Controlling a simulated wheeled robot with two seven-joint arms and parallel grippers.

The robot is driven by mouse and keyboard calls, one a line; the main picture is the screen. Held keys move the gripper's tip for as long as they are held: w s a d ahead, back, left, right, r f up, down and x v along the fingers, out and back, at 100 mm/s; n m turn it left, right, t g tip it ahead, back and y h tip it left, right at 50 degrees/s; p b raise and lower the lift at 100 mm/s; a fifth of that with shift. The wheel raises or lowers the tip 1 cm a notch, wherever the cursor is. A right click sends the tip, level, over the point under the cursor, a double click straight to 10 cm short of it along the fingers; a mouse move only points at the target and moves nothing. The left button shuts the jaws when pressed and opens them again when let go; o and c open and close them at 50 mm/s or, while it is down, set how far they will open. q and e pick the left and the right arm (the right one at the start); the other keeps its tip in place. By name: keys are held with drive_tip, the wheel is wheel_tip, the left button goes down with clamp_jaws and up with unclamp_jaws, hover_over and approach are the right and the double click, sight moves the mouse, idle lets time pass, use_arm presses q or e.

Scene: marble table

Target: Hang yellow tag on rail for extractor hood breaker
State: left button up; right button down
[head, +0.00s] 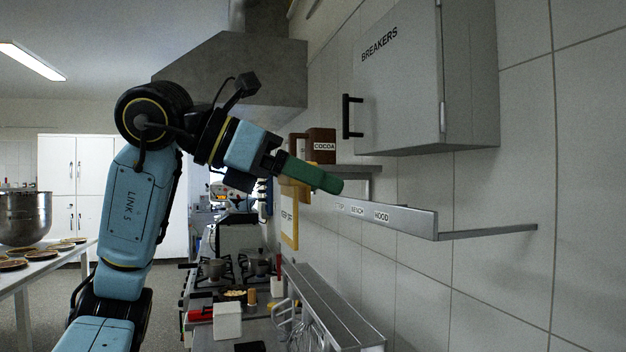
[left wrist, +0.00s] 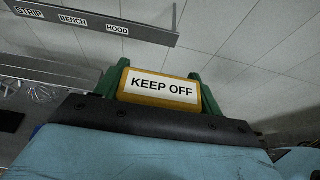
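The yellow tag (head: 289,228), lettered KEEP OFF, hangs below my left gripper (head: 318,178) in the head view, left of the rail's labelled face. In the left wrist view the tag (left wrist: 160,101) sits between the two green fingers, which close on its sides. The grey rail (head: 415,221) carries the labels STRIP, BENCH and HOOD, with HOOD nearest its right end. In the left wrist view the rail (left wrist: 150,34) is at the upper left, apart from the tag. My left arm and fingers partly hide the rail's far part. My right gripper is out of view.
The grey BREAKERS cabinet (head: 405,85) is above the rail, its door shut. A shelf with a COCOA box (head: 322,147) is behind the gripper. A steel shelf (head: 335,310) and cooker (head: 225,275) are below.

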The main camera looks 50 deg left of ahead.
use_arm(q)
drive_tip(key=c, duration=0.3)
drive_tip(key=w+r+p, duration=0.1)
drive_tip(key=w+p, duration=0.2)
drive_tip(key=w, duration=0.3)
drive_tip(key=w+a+r+p, duration=0.1)
drive_tip(key=w+r+p, duration=0.1)
drive_tip(key=w, duration=0.5)
drive_tip(key=w+r+p, duration=0.2)
drive_tip(key=w+p, duration=0.2)
drive_tip(key=w, duration=0.3)
drive_tip(key=shift+w+a+r+p, duration=0.2)
drive_tip(key=shift+w+a+p, duration=0.05)
drive_tip(key=shift+a+p, duration=0.15)
wheel_tip(320, 180, down, 6)
drive_tip(key=b, duration=0.4)
